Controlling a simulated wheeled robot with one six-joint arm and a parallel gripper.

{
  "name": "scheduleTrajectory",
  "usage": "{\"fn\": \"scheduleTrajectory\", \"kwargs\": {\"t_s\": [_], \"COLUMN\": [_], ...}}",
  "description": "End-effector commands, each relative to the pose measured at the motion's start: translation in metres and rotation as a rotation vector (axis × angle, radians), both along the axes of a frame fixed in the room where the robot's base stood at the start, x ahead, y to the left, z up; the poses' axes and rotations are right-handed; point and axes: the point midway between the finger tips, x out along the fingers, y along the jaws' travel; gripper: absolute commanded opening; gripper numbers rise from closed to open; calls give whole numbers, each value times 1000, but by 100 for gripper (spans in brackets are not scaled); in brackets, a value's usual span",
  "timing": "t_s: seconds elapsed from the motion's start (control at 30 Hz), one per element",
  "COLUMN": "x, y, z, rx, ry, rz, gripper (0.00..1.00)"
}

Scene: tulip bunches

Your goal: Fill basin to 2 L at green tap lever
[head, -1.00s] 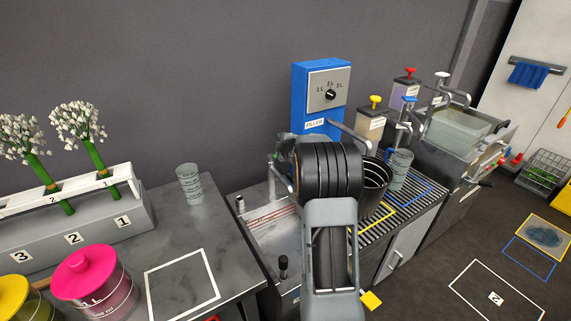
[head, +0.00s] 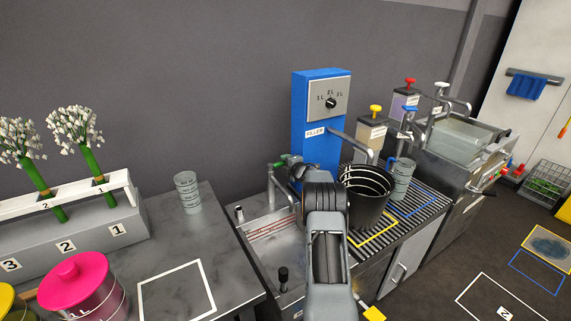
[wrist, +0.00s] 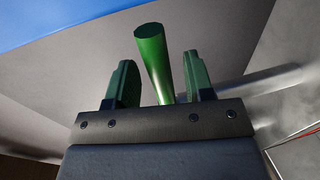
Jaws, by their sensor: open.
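The green tap lever (wrist: 155,62) stands between the two green fingers of my gripper (wrist: 160,60) in the wrist view. The fingers are apart, with a visible gap on each side of the lever. In the head view the green lever (head: 283,160) shows at the top of the grey tap, just left of my arm, which hides most of my gripper. The metal basin (head: 262,252) with red level lines lies below the tap. My arm covers its right part. I cannot tell any water level in it.
The blue filler (head: 308,108) with a dial stands behind my arm. A black bucket (head: 370,215) stands close right, on the slatted rack. A grey graduated cup (head: 187,193) stands on the counter to the left. The white-outlined square (head: 178,292) there is empty.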

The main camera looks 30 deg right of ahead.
Motion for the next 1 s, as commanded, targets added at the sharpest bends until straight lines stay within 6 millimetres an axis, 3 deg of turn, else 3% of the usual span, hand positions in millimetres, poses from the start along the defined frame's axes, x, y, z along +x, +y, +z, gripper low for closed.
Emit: {"fn": "scheduleTrajectory", "kwargs": {"t_s": [0.5, 1.0], "x": [9, 9], "y": [0, 0], "z": [-2, -2], "rx": [1, 1], "ry": [0, 0], "rz": [-1, -1], "gripper": [47, 0]}}
